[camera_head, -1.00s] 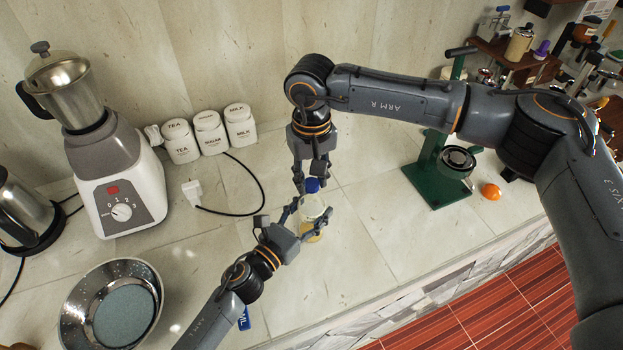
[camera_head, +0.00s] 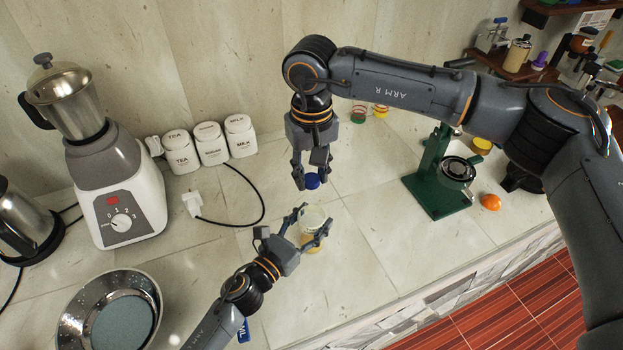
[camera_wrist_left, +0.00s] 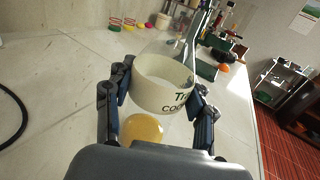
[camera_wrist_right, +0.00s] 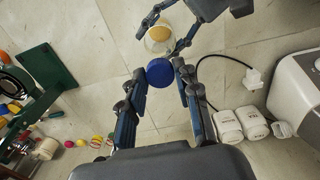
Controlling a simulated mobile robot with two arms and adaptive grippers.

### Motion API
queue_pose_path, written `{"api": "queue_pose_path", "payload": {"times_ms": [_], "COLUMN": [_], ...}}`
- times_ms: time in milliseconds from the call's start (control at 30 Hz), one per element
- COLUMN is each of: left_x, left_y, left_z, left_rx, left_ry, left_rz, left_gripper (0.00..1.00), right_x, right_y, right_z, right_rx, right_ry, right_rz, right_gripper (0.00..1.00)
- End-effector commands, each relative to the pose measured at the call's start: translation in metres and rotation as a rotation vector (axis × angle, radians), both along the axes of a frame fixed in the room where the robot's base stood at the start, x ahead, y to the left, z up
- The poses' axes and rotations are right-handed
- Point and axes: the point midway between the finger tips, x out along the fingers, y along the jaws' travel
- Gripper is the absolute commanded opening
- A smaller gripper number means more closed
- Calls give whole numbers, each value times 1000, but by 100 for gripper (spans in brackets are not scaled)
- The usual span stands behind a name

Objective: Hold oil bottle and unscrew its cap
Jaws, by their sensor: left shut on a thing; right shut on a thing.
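The oil bottle (camera_head: 313,221) is a clear bottle with a pale label and yellow oil low inside. My left gripper (camera_head: 312,230) is shut around its sides; the bottle also shows between the fingers in the left wrist view (camera_wrist_left: 163,85). The blue cap (camera_head: 312,181) is apart from the bottle, above its open top. My right gripper (camera_head: 312,176) points down and holds the cap at its fingertips. The cap also shows in the right wrist view (camera_wrist_right: 160,73), with the bottle (camera_wrist_right: 158,42) beyond it.
A blender (camera_head: 120,190) and white canisters (camera_head: 212,144) stand at the left and back, with a black cable on the counter. A steel bowl (camera_head: 75,285) is at lower left. A green stand (camera_head: 432,180) and an orange (camera_head: 491,202) are at right. The counter between is clear.

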Motion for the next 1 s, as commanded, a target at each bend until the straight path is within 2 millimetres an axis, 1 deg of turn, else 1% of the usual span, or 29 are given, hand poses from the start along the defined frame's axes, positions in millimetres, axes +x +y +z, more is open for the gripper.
{"api": "queue_pose_path", "payload": {"times_ms": [100,133,167,200,267,567,667,767,1000], "left_x": [0,0,0,0,0,0,-4,-14,-54], "left_y": [0,0,0,0,0,0,3,11,42], "left_z": [0,0,0,0,0,0,-1,-2,-1], "left_rx": [1,1,1,1,1,0,1,1,1], "left_ry": [1,1,1,1,1,0,1,3,4], "left_rz": [0,0,0,0,0,0,0,2,1], "left_gripper": [0,57,63,71,81,81,81,81,81], "right_x": [0,0,0,0,0,0,0,0,0], "right_y": [0,0,0,0,0,0,0,0,0], "right_z": [0,0,0,0,-1,-1,-1,-1,-1], "right_rx": [0,0,0,0,0,0,0,0,0], "right_ry": [0,0,0,0,0,0,0,0,0], "right_rz": [0,0,0,0,0,0,0,0,0], "right_gripper": [0,0,0,0,0,0,0,0,0]}}
